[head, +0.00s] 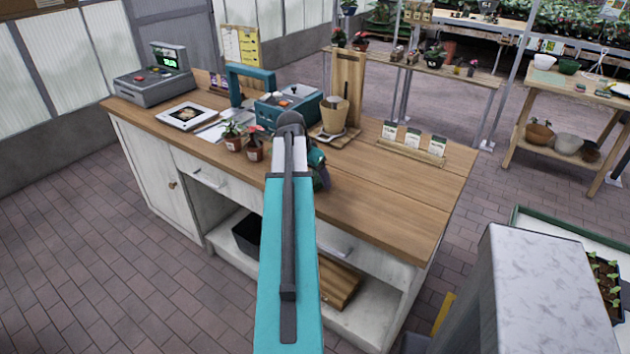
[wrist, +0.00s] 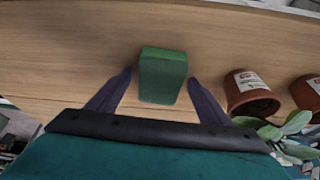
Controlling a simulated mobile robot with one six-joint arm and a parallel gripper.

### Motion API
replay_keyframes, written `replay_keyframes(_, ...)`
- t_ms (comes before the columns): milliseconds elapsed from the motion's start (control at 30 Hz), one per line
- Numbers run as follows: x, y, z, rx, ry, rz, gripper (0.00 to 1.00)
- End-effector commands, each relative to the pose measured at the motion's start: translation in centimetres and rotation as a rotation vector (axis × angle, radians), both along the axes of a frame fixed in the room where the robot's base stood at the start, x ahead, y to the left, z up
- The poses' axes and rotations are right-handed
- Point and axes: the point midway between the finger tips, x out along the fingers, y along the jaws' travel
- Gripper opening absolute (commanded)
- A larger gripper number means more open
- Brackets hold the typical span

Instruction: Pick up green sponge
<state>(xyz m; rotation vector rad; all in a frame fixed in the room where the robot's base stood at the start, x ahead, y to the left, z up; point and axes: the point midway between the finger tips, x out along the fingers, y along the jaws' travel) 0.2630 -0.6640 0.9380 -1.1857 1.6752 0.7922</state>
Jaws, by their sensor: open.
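The green sponge (wrist: 162,76) stands on the wooden counter in the wrist view, a block with its near face toward me. My gripper (wrist: 160,80) is open, with one dark finger on each side of the sponge. A gap shows between each finger and the sponge, so it is not clamped. In the head view my gripper (head: 321,178) is low over the counter (head: 390,200), mostly hidden behind my arm. I cannot make out the sponge for sure there.
Two small potted plants (head: 255,150) stand left of my gripper in the head view; their brown pots (wrist: 250,95) lie to the right in the wrist view. A teal-grey device (head: 285,105) and a scale with a tan pot (head: 334,115) stand behind. The counter's right part is mostly clear.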

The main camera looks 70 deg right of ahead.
Motion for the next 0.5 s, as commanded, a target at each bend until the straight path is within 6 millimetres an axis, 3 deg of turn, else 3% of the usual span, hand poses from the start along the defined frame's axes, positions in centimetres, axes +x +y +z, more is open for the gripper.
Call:
replay_keyframes(333, -0.01, 0.0, -0.07, 0.0, 0.0, 0.0, 0.73)
replay_keyframes(367, -0.01, 0.0, -0.07, 0.0, 0.0, 0.0, 0.71)
replay_keyframes(500, -0.02, -0.01, -0.07, 0.0, 0.0, 0.0, 0.47)
